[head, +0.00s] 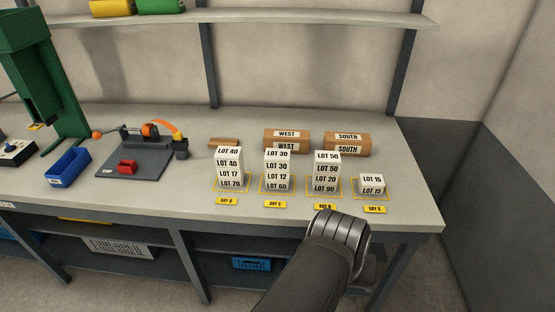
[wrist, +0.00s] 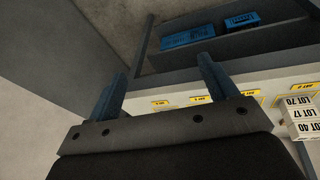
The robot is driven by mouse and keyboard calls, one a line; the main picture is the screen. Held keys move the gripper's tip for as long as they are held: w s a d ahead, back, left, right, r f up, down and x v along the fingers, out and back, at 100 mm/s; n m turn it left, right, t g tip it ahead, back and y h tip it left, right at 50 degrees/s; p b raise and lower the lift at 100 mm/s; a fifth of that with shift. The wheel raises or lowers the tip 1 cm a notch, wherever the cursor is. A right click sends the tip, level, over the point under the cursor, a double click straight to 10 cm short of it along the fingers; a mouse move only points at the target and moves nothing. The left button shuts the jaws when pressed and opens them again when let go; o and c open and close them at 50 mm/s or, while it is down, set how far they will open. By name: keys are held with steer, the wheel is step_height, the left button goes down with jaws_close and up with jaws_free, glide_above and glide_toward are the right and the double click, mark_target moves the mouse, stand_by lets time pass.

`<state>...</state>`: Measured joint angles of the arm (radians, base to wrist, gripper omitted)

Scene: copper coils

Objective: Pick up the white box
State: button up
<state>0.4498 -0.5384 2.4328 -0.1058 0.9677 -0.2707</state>
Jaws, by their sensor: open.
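Several white boxes with LOT labels stand on the bench in yellow-outlined bays. A stack topped by LOT 40 (head: 229,168) is leftmost, then stacks topped by LOT 30 (head: 277,170) and LOT 50 (head: 326,172). A lone low LOT 15 box (head: 372,184) is at the right. The frames do not tell which white box is meant. My gripper (wrist: 162,84) is open and empty in the wrist view, its fingers apart, with part of the LOT 40 stack (wrist: 300,122) at that view's right edge. The head view shows my arm near the bench's front edge; its fingers are hidden there.
A dark fixture board (head: 135,165), a blue bin (head: 68,167) and a green press (head: 45,80) are at the left. A shelf (head: 280,18) hangs above. The bench's right end is clear.

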steer(key=w+d+r+n+g, duration=0.1)
steer(key=w+d+n+g, duration=0.35)
steer(key=n, duration=0.25)
step_height(320, 180, up, 12)
steer(key=f+n+t+y, duration=0.1)
steer(key=n+t+y, duration=0.1)
steer(key=n, duration=1.1)
glide_above(278, 154)
step_height(278, 154, down, 11)
steer(key=shift+w+a+f, duration=0.1)
steer(key=shift+f, duration=2.6)
steer(key=shift+c, duration=0.2)
